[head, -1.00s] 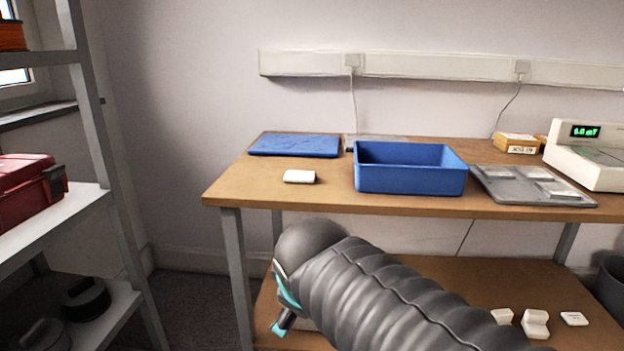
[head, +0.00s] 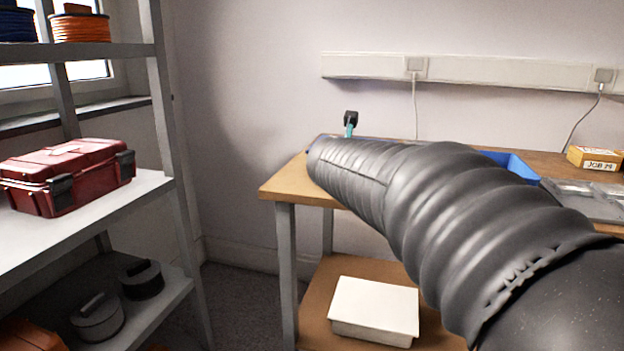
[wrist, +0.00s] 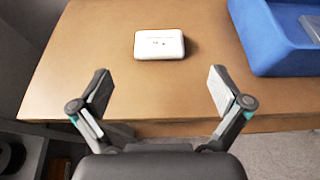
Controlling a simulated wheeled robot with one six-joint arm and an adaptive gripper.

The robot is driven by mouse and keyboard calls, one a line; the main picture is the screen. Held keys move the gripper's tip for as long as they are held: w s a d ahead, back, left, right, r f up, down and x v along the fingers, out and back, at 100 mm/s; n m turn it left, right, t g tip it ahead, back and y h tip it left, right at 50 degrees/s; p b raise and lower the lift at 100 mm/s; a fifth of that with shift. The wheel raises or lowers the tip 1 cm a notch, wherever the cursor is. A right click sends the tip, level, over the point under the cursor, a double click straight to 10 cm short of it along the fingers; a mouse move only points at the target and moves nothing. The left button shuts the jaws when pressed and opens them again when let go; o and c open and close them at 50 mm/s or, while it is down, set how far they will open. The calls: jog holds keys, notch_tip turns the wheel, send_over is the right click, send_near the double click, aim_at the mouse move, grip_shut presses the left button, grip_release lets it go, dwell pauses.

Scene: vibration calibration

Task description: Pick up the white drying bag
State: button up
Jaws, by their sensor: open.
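The white drying bag (wrist: 159,45) lies flat on the wooden bench top in the wrist view, a small rounded white block with faint dark marks. My gripper (wrist: 160,88) is open and empty, its two fingers spread on either side of the bag's line. The bag is ahead of the fingertips, not between them. In the head view my arm hides the bag, and only a small black and teal part of my gripper (head: 350,123) shows above the arm.
The blue bin (wrist: 285,60) stands right of the bag, with bare bench between. The bench's front edge lies beneath my fingers. In the head view, a shelf rack with a red toolbox (head: 68,176) is at left, and a white box (head: 375,310) sits on the lower shelf.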

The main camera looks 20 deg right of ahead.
jog(key=x, duration=1.1)
jog(key=shift+w+d+f+b, duration=0.1)
jog(key=shift+w+d+b, duration=0.05)
jog(key=shift+w+b, duration=0.25)
jog(key=shift+s, duration=0.1)
jog(key=c, duration=1)
